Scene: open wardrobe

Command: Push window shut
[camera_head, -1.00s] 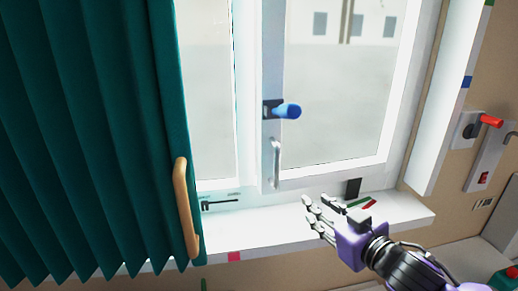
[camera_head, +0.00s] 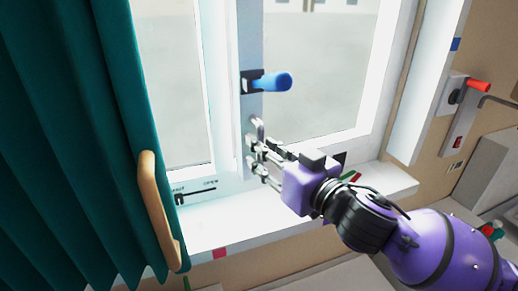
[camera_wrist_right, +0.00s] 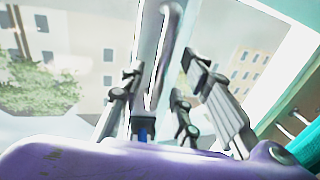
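The window sash (camera_head: 248,45) has a white frame around a large pane (camera_head: 320,70). A blue lever (camera_head: 270,82) sticks out from the frame on a dark plate. Below it is a silver pull handle (camera_head: 259,128), which shows as a grey upright bar in the right wrist view (camera_wrist_right: 168,45). My right gripper (camera_head: 256,156) is at the lower part of this handle. In the right wrist view its fingers (camera_wrist_right: 160,72) are spread on both sides of the bar, with gaps. I cannot tell whether any finger touches it. My left gripper is out of view.
A green curtain (camera_head: 70,130) with a tan handle (camera_head: 160,210) covers the left side. The white sill (camera_head: 215,235) carries a dark slider (camera_head: 195,195) and small items near my wrist. A red lever (camera_head: 478,87) is on the right wall.

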